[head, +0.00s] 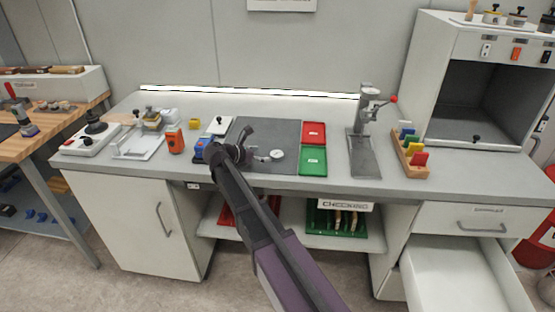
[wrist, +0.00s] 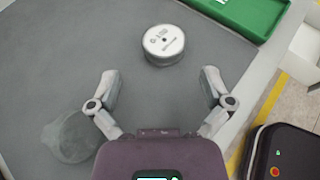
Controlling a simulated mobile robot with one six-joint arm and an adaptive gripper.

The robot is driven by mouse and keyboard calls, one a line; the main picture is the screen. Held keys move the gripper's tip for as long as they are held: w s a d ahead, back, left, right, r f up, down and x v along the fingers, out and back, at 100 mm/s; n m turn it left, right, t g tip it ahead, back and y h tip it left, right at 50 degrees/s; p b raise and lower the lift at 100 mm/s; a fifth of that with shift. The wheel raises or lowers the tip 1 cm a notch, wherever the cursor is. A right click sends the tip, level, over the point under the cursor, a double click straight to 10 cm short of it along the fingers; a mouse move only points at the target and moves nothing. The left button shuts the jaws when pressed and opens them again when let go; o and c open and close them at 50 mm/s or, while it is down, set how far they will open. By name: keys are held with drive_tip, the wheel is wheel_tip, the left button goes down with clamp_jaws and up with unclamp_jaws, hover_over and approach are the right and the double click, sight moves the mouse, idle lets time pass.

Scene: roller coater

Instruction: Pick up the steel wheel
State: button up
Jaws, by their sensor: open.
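The steel wheel appears to be the small round silver disc with dark print on its pale top face, lying flat on the dark grey mat. It shows in the wrist view (wrist: 163,42) and at the head view's centre (head: 277,155). My gripper (wrist: 160,80) is open with nothing between its fingers. In the wrist view the wheel is beyond the fingertips, roughly centred between them and apart from both. In the head view my gripper (head: 259,146) is over the mat, just left of the wheel.
The dark mat (head: 270,130) has free room behind the wheel. A green tray (head: 313,161) and a red tray (head: 314,132) are at its right. A lever press (head: 365,130) stands further right. A blurred grey round shape (wrist: 72,137) lies near the left finger.

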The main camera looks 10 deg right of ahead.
sight(276, 154)
drive_tip(key=shift+w+d+f, duration=0.1)
drive_tip(key=shift+d, duration=0.1)
drive_tip(key=shift+s+b+x, duration=0.2)
drive_tip(key=shift+b+x, duration=0.7)
drive_tip(key=shift+x, duration=1.7)
drive_tip(key=shift+d, duration=0.1)
drive_tip(key=c, duration=1.1)
